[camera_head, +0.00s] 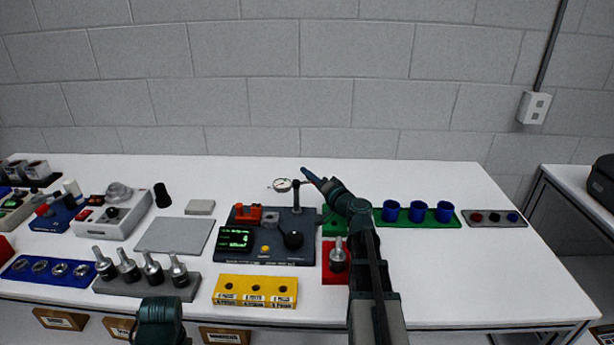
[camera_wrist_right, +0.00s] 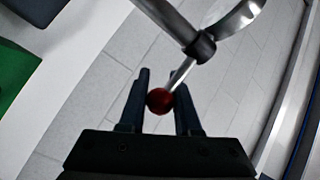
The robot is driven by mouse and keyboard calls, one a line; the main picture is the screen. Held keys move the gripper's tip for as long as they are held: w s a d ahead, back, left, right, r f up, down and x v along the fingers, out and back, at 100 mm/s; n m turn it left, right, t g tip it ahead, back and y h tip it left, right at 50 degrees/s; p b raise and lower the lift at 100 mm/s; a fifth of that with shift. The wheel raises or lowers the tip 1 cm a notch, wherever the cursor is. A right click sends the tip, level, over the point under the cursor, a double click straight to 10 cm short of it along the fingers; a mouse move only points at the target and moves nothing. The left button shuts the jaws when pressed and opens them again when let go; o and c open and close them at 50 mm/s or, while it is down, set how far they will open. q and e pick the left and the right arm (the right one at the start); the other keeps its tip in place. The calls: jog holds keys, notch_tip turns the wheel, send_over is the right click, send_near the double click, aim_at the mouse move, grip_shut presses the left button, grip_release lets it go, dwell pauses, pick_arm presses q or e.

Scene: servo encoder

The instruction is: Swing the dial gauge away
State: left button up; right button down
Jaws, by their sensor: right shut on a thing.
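The dial gauge (camera_head: 282,184), with a round white face, sits on an arm at the top of a post on the dark fixture base (camera_head: 275,256). In the right wrist view, part of the gauge (camera_wrist_right: 238,20) shows at the top, with a metal rod and a red ball knob (camera_wrist_right: 160,101). My right gripper (camera_head: 308,174) is at the gauge arm, right of the dial; in its wrist view the fingers (camera_wrist_right: 160,100) are closed around the red knob. My left gripper is not visible; only a dark part of my left arm shows at the bottom.
A green display (camera_head: 235,238) and black knob (camera_head: 293,239) are on the fixture. A green rack with blue cups (camera_head: 417,212) is to the right, and a red block (camera_head: 336,265) is in front. A yellow block (camera_head: 255,290) and grey plate (camera_head: 174,235) lie nearby. The table's back strip is clear.

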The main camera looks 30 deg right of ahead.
jog(key=shift+s+h, duration=0.15)
jog(key=shift+h, duration=0.15)
jog(key=c, duration=0.6)
grip_release()
jog(key=s, duration=0.7)
jog(key=shift+s+d, duration=0.2)
jog(key=shift+s, duration=0.05)
